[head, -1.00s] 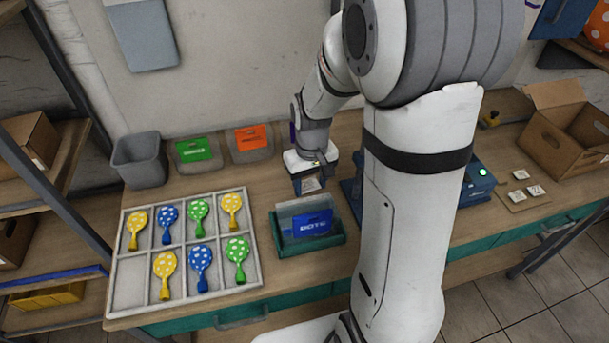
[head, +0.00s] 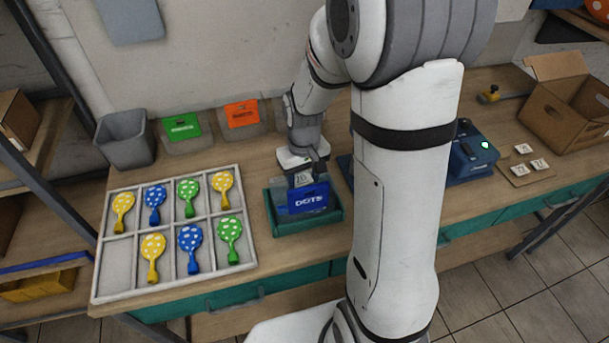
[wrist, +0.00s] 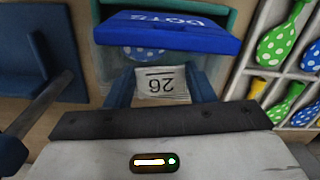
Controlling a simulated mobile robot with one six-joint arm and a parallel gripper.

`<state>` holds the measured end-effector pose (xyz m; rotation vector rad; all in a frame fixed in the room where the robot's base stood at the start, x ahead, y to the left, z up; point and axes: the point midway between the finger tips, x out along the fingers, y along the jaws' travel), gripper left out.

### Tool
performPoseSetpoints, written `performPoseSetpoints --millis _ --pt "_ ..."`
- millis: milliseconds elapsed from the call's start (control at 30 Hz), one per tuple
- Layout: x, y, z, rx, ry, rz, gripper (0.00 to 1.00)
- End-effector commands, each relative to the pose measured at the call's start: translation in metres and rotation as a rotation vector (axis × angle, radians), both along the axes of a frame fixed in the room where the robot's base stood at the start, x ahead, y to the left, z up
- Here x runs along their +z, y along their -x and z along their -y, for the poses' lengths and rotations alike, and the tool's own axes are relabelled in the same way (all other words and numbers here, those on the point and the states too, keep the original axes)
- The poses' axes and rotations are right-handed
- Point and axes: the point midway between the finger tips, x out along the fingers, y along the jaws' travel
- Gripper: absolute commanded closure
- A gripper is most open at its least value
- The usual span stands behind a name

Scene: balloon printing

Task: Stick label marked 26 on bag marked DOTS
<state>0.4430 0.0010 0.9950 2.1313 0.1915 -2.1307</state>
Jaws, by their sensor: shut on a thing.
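The bag marked DOTS is a clear bag with a blue header (head: 308,199), standing in a green tray (head: 335,220). In the wrist view its blue header (wrist: 172,30) shows upside down, with a blue dotted balloon seen through the clear part. My gripper (head: 304,178) is shut on the white label marked 26 (wrist: 161,87). The label is between the fingers, its print upside down in the wrist view. It lies over or against the clear bag just behind the header; I cannot tell whether it touches. In the head view the label (head: 303,179) is small.
A divided tray (head: 118,253) of dotted balloons stands left of the bag. Behind are a grey bin (head: 125,140) and bags with green (head: 181,127) and orange (head: 241,113) headers. A blue device (head: 472,155), several white labels and a cardboard box (head: 570,115) are at right.

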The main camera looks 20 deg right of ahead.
Motion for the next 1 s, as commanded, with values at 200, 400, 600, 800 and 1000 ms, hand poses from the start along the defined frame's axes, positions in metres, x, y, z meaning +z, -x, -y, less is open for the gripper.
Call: performPoseSetpoints --millis 200,400,600,800,1000 --pt "0.0 0.0 0.0 0.001 0.0 0.0 0.72" --pt "0.0 0.0 0.0 0.001 0.0 0.0 0.38" --pt "0.0 0.0 -0.001 0.001 0.0 0.0 0.26" --pt "0.001 0.0 -0.001 0.002 0.0 0.0 0.26" --pt "0.015 0.0 -0.001 0.001 0.0 0.0 0.26"
